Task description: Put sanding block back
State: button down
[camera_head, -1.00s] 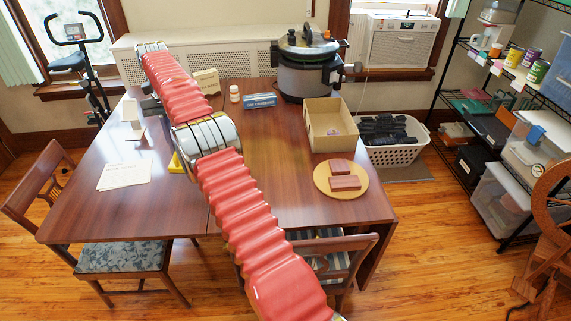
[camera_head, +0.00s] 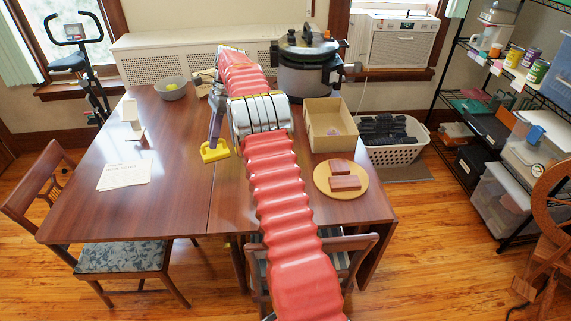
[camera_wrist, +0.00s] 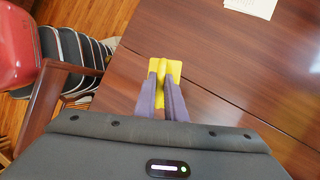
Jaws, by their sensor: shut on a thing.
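The sanding block, a yellow block with a raised grip (camera_head: 215,153), is between the fingers of my gripper (camera_head: 214,137) near the middle of the brown table (camera_head: 180,205). In the wrist view my gripper (camera_wrist: 163,88) has its two dark purple fingers closed on the grip of the yellow block (camera_wrist: 174,68). The block seems to hang above the tabletop, though its exact height is hard to tell. My arm hides part of the table's back and middle.
A round wooden board (camera_head: 348,192) with reddish-brown blocks lies at the right. An open cardboard box (camera_head: 330,140) and a large cooker (camera_head: 306,78) stand behind it. A grey bowl (camera_head: 170,92), a white card (camera_head: 130,110) and papers (camera_head: 124,175) are at the left. The left front is clear.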

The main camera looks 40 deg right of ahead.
jog(key=s+d+f+m+t+h, duration=0.2)
jog(key=s+d+m+h, duration=0.1)
jog(key=d+m, duration=0.8)
jog(key=s+d+f+m+t+h, duration=0.2)
jog(key=s+d+m, duration=0.4)
jog(key=d+m, duration=0.5)
jog(key=shift+d+t+h, duration=0.55)
jog(key=shift+t+h, duration=0.05)
jog(key=shift+f, duration=0.1)
notch_tip(320, 180, down, 6)
jog(key=shift+f, duration=0.15)
jog(key=shift+f, duration=1.85)
